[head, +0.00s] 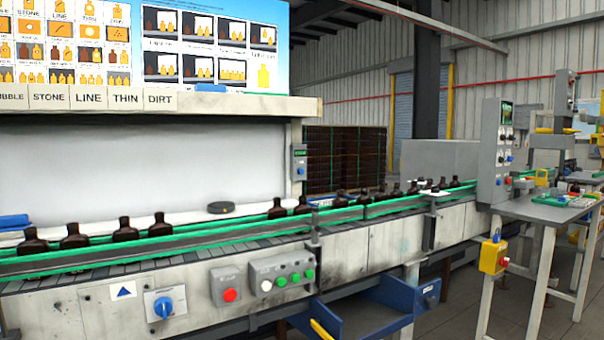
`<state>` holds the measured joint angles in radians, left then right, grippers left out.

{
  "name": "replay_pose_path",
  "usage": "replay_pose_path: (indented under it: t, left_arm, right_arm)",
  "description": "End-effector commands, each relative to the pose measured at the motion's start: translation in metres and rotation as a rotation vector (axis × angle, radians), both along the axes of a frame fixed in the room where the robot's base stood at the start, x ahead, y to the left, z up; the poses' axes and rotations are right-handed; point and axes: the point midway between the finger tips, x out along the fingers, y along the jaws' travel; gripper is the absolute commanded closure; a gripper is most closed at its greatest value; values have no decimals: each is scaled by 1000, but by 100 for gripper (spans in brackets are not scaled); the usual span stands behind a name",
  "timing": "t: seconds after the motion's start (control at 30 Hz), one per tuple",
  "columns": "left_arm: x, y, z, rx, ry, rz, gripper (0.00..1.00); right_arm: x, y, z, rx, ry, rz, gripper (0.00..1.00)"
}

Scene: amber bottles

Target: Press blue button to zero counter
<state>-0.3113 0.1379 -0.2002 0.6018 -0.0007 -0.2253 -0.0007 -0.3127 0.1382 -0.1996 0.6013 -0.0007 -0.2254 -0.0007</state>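A small grey counter box (299,162) is fixed to the post at the right end of the white backboard. It has a small green display near its top, too small to read. A blue button (300,172) sits low on its face. Neither of my grippers is in the head view, and nothing covers the box.
A conveyor (390,213) with green rails carries amber bottles (160,226) in front of the backboard. Its front has a red button (229,295), a grey button box (281,274) and a blue knob (163,307). A control cabinet (493,150) and a table (545,208) stand at right.

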Motion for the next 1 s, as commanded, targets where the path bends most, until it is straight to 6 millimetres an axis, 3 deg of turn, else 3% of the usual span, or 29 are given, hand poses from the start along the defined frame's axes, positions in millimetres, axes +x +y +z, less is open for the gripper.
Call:
replay_pose_path:
  t: [0.03, 0.2, 0.27, 1.0]
  left_arm:
    - [1, 0, 0, 0, -2, 0, 54]
    - [2, 0, 0, 0, -3, 0, 90]
    - [2, 0, 0, 0, -3, 0, 100]
    - [-7, 0, 1, 0, 10, 1, 100]
  right_arm:
    - [2, 0, 0, 0, -3, 0, 41]
    - [4, 0, 0, 0, -6, 0, 41]
    - [4, 0, 0, 0, -6, 0, 41]
    - [-7, 0, 1, 1, 10, 0, 41]
